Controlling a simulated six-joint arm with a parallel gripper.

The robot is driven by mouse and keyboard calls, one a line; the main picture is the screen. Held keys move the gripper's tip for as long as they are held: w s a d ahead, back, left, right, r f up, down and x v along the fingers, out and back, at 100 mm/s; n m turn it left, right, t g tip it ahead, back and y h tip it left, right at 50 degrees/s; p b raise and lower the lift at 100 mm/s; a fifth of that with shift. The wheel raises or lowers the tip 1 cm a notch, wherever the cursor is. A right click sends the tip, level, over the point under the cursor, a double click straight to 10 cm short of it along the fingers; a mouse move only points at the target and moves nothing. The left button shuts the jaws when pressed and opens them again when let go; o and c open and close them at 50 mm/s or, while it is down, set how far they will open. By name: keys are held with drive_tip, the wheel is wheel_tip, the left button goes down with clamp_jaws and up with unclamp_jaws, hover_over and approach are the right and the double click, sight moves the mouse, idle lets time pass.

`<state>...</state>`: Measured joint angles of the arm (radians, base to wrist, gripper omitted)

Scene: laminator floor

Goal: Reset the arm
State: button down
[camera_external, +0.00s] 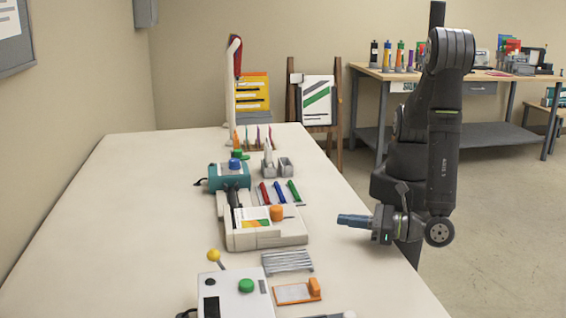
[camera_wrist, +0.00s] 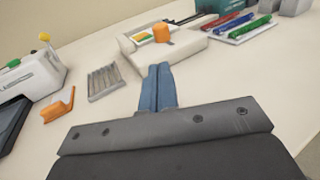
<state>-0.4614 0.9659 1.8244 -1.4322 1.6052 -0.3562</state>
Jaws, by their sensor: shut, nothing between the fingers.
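My gripper (camera_external: 342,219) hangs at the right edge of the long white table (camera_external: 110,230), with its blue fingers pointing left over the tabletop. In the wrist view the blue fingers (camera_wrist: 158,85) lie side by side, pressed together, with nothing between them. My arm stands folded at the table's right side. The laminator-like white machine (camera_external: 265,238), with an orange knob, is left of my fingertips and apart from them.
A white box with a green button (camera_external: 235,295) stands at the near end. A ribbed grey tray (camera_external: 287,262) and an orange-handled tool (camera_external: 298,292) lie close by. Colored pens (camera_external: 279,192) and a teal machine (camera_external: 229,176) are farther back. The table's left side is clear.

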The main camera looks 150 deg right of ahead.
sight(298, 222)
drive_tip(key=x, duration=1.2)
drive_tip(key=shift+w+d+f, duration=0.1)
drive_tip(key=shift+w+d, duration=0.05)
